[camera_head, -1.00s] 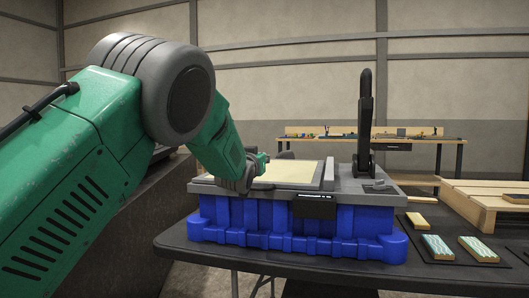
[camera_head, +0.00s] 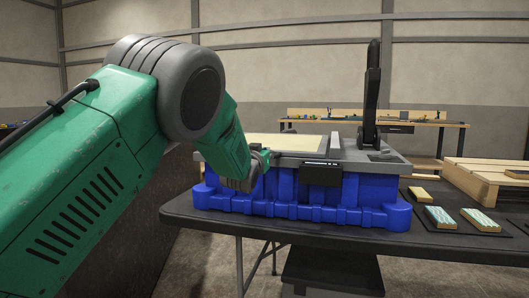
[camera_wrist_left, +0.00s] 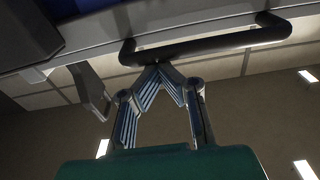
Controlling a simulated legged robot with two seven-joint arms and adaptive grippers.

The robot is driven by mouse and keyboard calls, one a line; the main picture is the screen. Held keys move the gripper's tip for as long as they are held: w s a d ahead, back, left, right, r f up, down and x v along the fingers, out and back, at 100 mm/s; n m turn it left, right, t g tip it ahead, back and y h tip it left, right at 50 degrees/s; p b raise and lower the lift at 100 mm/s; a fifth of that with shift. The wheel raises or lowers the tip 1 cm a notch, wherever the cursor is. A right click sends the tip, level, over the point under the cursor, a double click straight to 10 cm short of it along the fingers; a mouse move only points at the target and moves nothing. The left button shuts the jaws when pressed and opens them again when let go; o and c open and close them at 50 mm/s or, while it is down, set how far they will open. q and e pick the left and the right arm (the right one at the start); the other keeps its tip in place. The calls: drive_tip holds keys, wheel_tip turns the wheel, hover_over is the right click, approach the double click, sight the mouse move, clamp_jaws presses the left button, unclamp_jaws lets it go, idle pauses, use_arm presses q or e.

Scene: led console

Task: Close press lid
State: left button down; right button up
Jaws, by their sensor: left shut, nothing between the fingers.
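The press has a blue base (camera_head: 300,190) and a grey top with a cream pad (camera_head: 275,143), and it stands on a dark table. Its black lid (camera_head: 372,95) stands upright, seen nearly edge-on at the right of the top. A black box (camera_head: 320,173) is on the front edge. My left gripper (camera_head: 260,160) is at the press's front left, its fingers mostly hidden. In the left wrist view my left gripper (camera_wrist_left: 160,68) is shut and empty, its tips close below a black bar handle (camera_wrist_left: 205,42); contact is unclear. My right gripper is out of view.
Teal-patterned blocks (camera_head: 440,217) and a tan block (camera_head: 421,195) lie on dark mats right of the press. A wooden pallet (camera_head: 480,180) is at the right. A workbench (camera_head: 400,122) stands behind.

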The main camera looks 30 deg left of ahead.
use_arm(q)
drive_tip(key=p+v, duration=0.5)
drive_tip(key=v, duration=0.4)
drive_tip(key=shift+s+f, duration=0.2)
drive_tip(key=shift+f, duration=0.15)
drive_tip(key=s+d+f+m+g+h+p, duration=0.1)
drive_tip(key=s+d+f+g, duration=0.15)
drive_tip(key=s+f, duration=0.5)
drive_tip(key=s+d+f+g+h+p, duration=0.1)
drive_tip(key=s+f+g+p, duration=0.2)
drive_tip(key=f, duration=0.8)
drive_tip(key=s+d+f+m+g, duration=0.1)
drive_tip(key=s+f+g, duration=0.2)
drive_tip(key=s+f, duration=0.5)
drive_tip(key=s+d+f+g+p, duration=0.1)
drive_tip(key=s+d+f+g, duration=0.1)
drive_tip(key=s, duration=0.8)
drive_tip(key=s+d+f+g+h+p, duration=0.1)
drive_tip(key=s+f+g, duration=0.3)
drive_tip(key=s, duration=0.6)
drive_tip(key=s+d+f+m+g+h+p, duration=0.1)
drive_tip(key=s+d+f+g, duration=0.2)
drive_tip(key=s, duration=0.7)
drive_tip(key=shift+d+f, duration=0.25)
drive_tip(key=shift+f, duration=0.6)
